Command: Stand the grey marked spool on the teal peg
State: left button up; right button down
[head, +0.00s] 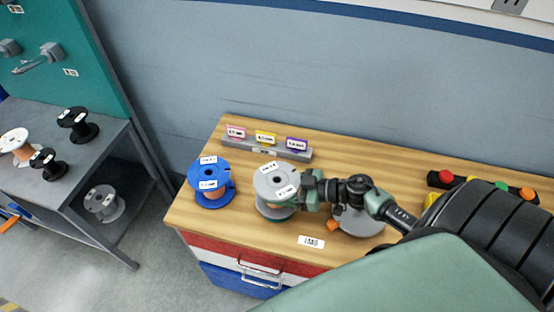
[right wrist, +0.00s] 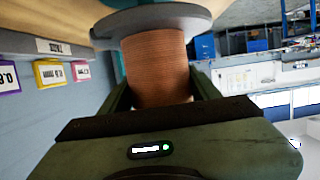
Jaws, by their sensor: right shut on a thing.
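The grey marked spool (head: 274,177) has white labels on its top flange and copper-coloured wire. It stands about upright over the wooden worktop. My right gripper (head: 308,190) reaches it from the right and is shut on it. In the right wrist view the copper winding (right wrist: 154,65) sits between the fingers, with a grey flange beyond. I cannot tell whether the spool touches the worktop. A small teal part (right wrist: 118,66) shows beside the winding; I cannot tell whether it is the teal peg. My left gripper is not in view.
A blue spool (head: 209,178) stands close left of the grey one. A label rack (head: 265,145) is behind. A grey round disc (head: 358,222) lies partly under my right arm. A button bar (head: 480,187) is at the right. A side table (head: 60,185) holds several spools.

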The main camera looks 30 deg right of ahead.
jog(key=shift+f+b, duration=0.5)
jog(key=shift+f, duration=0.7)
jog(key=shift+p, duration=0.35)
jog(key=shift+f, duration=0.25)
jog(key=shift+f+b, duration=0.5)
jog(key=shift+f, duration=0.05)
jog(key=shift+f, duration=0.1)
dwell(0.6)
jog(key=shift+c, duration=1.4)
grip_release()
jog(key=shift+s+f, duration=0.15)
jog(key=b+v, duration=0.1)
jog(key=v, duration=0.5)
jog(key=shift+s+d, duration=0.2)
jog(key=shift+s, duration=0.1)
jog(key=shift+s+d+r, duration=0.25)
jog(key=shift+d+r, duration=0.05)
jog(key=shift+r, duration=0.1)
